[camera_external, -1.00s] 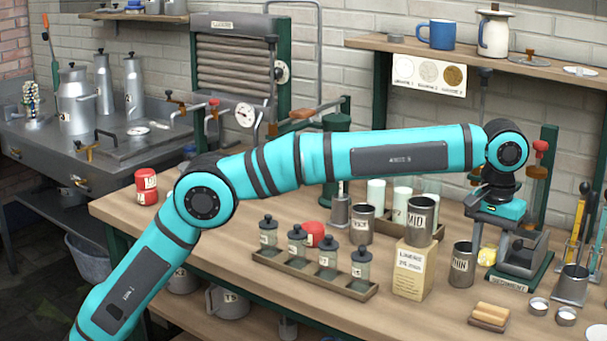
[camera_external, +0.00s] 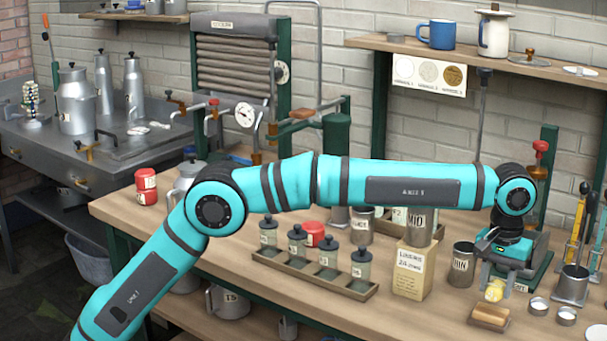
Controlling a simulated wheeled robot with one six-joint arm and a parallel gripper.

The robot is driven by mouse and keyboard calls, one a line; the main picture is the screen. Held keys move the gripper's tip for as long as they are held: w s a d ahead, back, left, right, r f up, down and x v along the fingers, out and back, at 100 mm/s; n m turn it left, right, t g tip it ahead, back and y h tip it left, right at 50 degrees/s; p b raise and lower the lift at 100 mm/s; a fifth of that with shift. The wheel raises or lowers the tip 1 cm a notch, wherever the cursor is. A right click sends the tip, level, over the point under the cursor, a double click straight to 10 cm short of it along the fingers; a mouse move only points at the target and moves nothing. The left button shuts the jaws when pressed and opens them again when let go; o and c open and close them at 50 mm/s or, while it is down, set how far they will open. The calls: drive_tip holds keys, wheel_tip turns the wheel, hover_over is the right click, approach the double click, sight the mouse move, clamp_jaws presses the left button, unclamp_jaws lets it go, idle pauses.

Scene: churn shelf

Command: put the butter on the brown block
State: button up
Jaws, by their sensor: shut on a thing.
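The butter (camera_external: 494,291) is a small yellow lump between the fingers of my gripper (camera_external: 494,289), which is shut on it and points down. The brown block (camera_external: 488,317) is a small wooden piece near the front right of the bench. The butter is right over the back of the block. I cannot tell whether the two touch. The fingers partly cover the butter.
A dark metal cup (camera_external: 461,265) stands close left of my gripper, and a cardboard box (camera_external: 410,270) stands further left. Small round tins (camera_external: 539,306) and a metal mug (camera_external: 571,285) are to the right. A rack of jars (camera_external: 315,272) lies left.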

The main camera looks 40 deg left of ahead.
sight(496, 285)
drive_tip(key=shift+f, duration=1.3)
drive_tip(key=o, duration=1)
drive_tip(key=shift+f, duration=0.15)
drive_tip(key=shift+c, duration=0.2)
wheel_tip(496, 285, up, 12)
drive_tip(key=shift+f, duration=0.1)
drive_tip(key=shift+r, duration=0.25)
